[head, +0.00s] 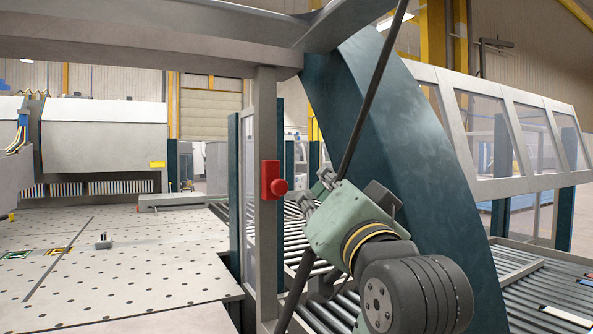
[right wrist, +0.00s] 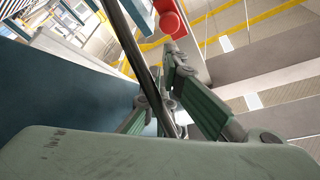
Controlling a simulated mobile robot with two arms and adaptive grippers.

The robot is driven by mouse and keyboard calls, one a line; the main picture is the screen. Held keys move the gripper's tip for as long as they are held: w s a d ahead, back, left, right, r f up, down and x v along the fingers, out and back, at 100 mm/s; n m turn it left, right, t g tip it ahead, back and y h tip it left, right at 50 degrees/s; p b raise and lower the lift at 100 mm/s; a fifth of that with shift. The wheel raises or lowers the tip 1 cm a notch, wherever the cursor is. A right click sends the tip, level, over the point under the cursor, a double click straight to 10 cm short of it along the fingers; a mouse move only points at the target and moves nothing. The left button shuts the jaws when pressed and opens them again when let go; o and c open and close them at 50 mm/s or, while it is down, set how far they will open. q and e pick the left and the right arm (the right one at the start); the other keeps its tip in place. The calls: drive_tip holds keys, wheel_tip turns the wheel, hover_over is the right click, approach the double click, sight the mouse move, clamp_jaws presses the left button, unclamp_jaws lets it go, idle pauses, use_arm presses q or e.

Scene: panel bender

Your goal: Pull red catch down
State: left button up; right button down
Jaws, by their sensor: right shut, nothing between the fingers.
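The red catch (head: 271,180) is mounted on a grey upright post (head: 265,235), with a round red knob on its right side. In the right wrist view the red catch (right wrist: 172,19) shows near the top, beyond the fingertips. My right gripper (head: 315,187) is just right of the knob at about the same height in the picture, and appears apart from it. Its fingers (right wrist: 160,75) are shut and empty. A dark rod partly hides the fingers in the wrist view. My left gripper is not in view.
A dark slanted rod (head: 372,95) runs beside my right gripper. A large teal curved beam (head: 400,110) stands behind it. A perforated table (head: 130,270) lies at left, with roller conveyors (head: 540,285) at right. A grey crossbeam (head: 150,50) spans above.

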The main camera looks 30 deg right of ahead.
sight(275, 181)
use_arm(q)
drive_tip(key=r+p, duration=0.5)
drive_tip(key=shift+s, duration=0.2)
use_arm(e)
drive_tip(key=x, duration=0.9)
drive_tip(key=shift+r, duration=0.35)
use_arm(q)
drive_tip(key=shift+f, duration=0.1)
use_arm(e)
drive_tip(key=shift+s, duration=0.15)
use_arm(q)
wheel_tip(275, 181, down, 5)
drive_tip(key=b, duration=0.5)
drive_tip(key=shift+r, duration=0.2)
use_arm(e)
wheel_tip(275, 181, down, 7)
drive_tip(key=shift+r, duration=0.15)
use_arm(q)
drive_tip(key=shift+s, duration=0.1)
